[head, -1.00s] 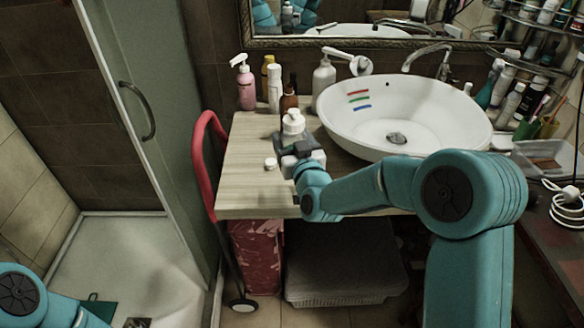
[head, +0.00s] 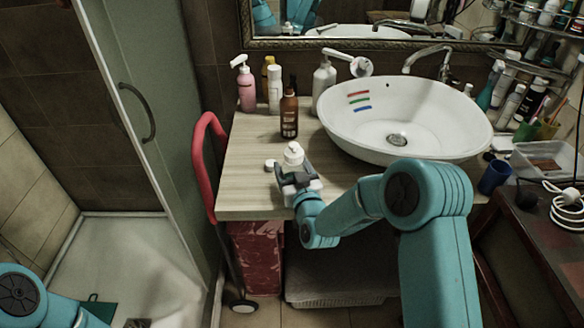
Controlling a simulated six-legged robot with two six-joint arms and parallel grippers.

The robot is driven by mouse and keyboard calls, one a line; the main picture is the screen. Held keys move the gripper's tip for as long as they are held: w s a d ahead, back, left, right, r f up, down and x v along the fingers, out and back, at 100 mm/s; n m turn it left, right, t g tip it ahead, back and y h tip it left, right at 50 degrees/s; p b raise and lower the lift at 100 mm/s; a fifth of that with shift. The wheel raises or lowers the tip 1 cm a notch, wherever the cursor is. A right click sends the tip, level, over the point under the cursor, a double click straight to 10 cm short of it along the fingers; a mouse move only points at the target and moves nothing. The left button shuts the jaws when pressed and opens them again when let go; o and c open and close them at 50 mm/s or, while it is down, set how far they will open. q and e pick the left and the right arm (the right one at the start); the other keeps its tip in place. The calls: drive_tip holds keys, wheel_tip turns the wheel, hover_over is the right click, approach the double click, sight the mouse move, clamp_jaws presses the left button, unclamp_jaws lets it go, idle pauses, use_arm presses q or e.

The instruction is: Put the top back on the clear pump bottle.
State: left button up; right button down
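A white pump piece (head: 293,153), rounded with a narrow tip, stands between the dark fingers of my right gripper (head: 293,172) above the front of the wooden counter. It has moved along with the gripper, so the gripper appears shut on it. The fingers hide its lower part, and I cannot tell whether a clear bottle is under it. A small white round cap (head: 270,165) lies on the counter just left of the gripper. I cannot make out the clear bottle itself. My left gripper is out of view; only part of that arm shows at bottom left.
A brown bottle (head: 289,113) stands behind the gripper. Pink (head: 246,88) and white (head: 324,80) pump bottles stand at the back. The basin (head: 450,135) bounds the right side. A blue cup (head: 494,177) stands farther right. The counter's left middle (head: 248,140) is clear.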

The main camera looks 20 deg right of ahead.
drive_tip(key=shift+s+r, duration=0.1)
drive_tip(key=shift+r, duration=0.05)
drive_tip(key=shift+f+b, duration=0.25)
drive_tip(key=shift+b, duration=0.05)
drive_tip(key=shift+c, duration=0.7)
unclamp_jaws()
drive_tip(key=shift+r, duration=0.1)
drive_tip(key=shift+r, duration=0.1)
drive_tip(key=s+b, duration=0.1)
drive_tip(key=s, duration=1.1)
drive_tip(key=shift+a+b, duration=0.15)
drive_tip(key=shift+b, duration=0.25)
